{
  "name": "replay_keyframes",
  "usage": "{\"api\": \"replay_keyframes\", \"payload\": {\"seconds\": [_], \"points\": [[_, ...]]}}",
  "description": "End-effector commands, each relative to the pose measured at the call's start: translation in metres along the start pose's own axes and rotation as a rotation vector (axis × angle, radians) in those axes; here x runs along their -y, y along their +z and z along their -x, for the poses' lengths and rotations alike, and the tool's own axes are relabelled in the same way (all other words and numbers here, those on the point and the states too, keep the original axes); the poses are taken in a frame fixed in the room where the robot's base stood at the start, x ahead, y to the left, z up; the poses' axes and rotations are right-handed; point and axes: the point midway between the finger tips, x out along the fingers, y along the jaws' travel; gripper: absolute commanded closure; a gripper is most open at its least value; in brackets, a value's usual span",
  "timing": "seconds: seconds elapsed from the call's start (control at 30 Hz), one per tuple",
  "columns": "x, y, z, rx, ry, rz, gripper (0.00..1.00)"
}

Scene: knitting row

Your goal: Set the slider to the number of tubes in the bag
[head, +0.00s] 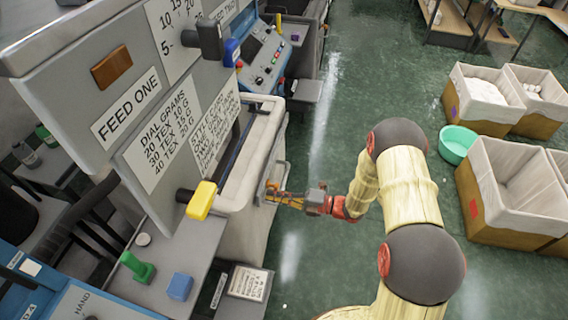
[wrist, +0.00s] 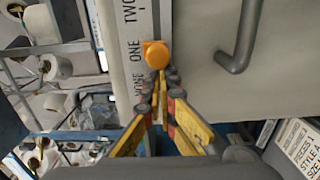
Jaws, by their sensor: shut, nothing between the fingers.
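In the wrist view, the slider's round orange-yellow knob (wrist: 152,60) sits on a pale strip (wrist: 139,22) lettered NONE, ONE and TWO. The knob is beside ONE, towards the NONE end. My gripper (wrist: 161,78) is shut and empty, its fingertips just below the knob in the picture; I cannot tell whether they touch it. In the head view my gripper (head: 272,197) is at the side of the cream-rimmed machine bin (head: 258,190), where the slider is hidden or too small to make out. I cannot identify the bag or its tubes with certainty.
A grey handle (wrist: 242,40) stands out right of the strip. White cones (wrist: 65,25) fill a rack at left. In the head view, a grey panel with a yellow knob (head: 201,200) is left of my arm. Lined bins (head: 485,95) and a green basin (head: 456,144) stand right.

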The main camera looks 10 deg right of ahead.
Motion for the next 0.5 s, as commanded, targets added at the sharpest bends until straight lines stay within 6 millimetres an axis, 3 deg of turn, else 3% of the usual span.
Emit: {"api": "replay_keyframes", "payload": {"seconds": [0.5], "points": [[0.000, 0.022, 0.000, 0.001, 0.000, 0.002, 1.00]]}}
